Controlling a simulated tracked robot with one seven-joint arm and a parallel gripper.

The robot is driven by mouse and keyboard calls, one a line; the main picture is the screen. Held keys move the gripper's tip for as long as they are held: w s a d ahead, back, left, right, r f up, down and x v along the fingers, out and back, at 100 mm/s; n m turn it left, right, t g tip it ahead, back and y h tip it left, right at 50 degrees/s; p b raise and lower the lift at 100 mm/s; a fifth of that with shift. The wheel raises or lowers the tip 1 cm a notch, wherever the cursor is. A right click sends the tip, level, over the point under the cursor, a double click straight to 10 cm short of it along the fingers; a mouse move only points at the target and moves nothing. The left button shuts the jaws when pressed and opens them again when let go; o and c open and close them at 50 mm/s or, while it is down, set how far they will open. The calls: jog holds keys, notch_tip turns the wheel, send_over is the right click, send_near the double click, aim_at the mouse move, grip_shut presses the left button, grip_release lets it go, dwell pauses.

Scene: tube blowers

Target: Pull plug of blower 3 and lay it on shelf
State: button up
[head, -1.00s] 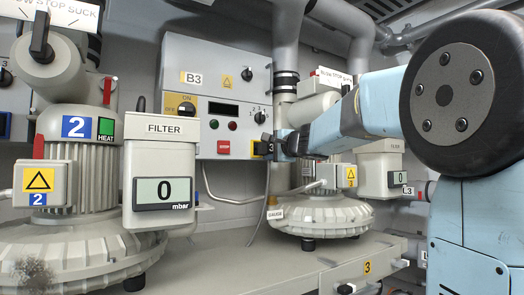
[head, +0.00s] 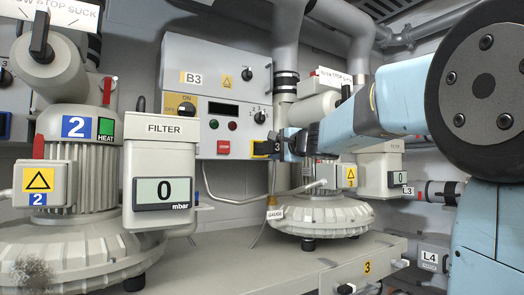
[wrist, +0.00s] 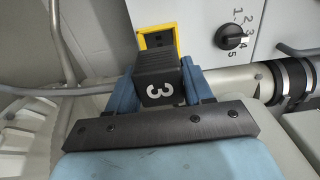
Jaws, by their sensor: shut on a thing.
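The black plug marked 3 (wrist: 162,92) sits between the two blue fingers of my gripper (wrist: 160,78) in the wrist view. My gripper is shut on it. The yellow-framed socket (wrist: 158,40) shows just beyond the plug, with part of its dark face visible. I cannot tell whether the plug's front end is fully clear of it. In the head view the plug (head: 275,146) and my gripper (head: 287,143) are at the lower right of the B3 control box (head: 215,80). Blower 3 (head: 320,212) stands below on the pale shelf (head: 300,255).
Blower 2 (head: 90,225) and its filter box (head: 158,175) fill the left. Pipes rise behind blower 3. The shelf's front part between the blowers is bare.

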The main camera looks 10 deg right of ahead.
jog(key=shift+s, duration=0.1)
jog(key=v, duration=1.5)
jog(key=shift+s+d, duration=0.2)
jog(key=shift+s, duration=0.15)
dwell(1.3)
jog(key=shift+a, duration=0.1)
jog(key=s+a, duration=0.4)
jog(key=a, duration=0.7)
jog(key=shift+a, duration=0.4)
dwell(1.1)
